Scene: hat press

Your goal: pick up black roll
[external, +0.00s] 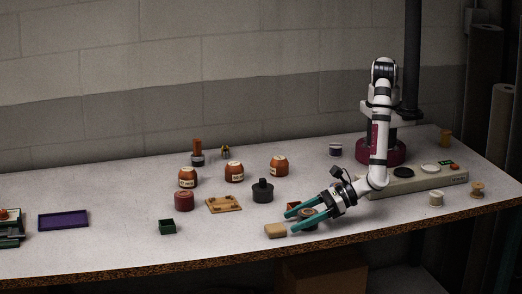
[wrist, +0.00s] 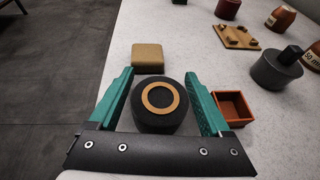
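The black roll (wrist: 158,120) lies on the table with a tan ring on its upper face. In the wrist view it sits between the two teal fingers of my open gripper (wrist: 158,74). A gap shows on its left side; its right side is close to the right finger, and I cannot tell whether they touch. In the external view my gripper (external: 291,221) reaches low over the table near the front edge, and the roll (external: 308,213) is partly hidden by the fingers.
A tan block (wrist: 148,56) lies just beyond the fingertips. A small orange-brown square box (wrist: 236,106) stands right beside the right finger. A dark lidded pot (external: 263,191) and a wooden board (external: 223,204) are farther off. The table's front edge (external: 240,262) is close.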

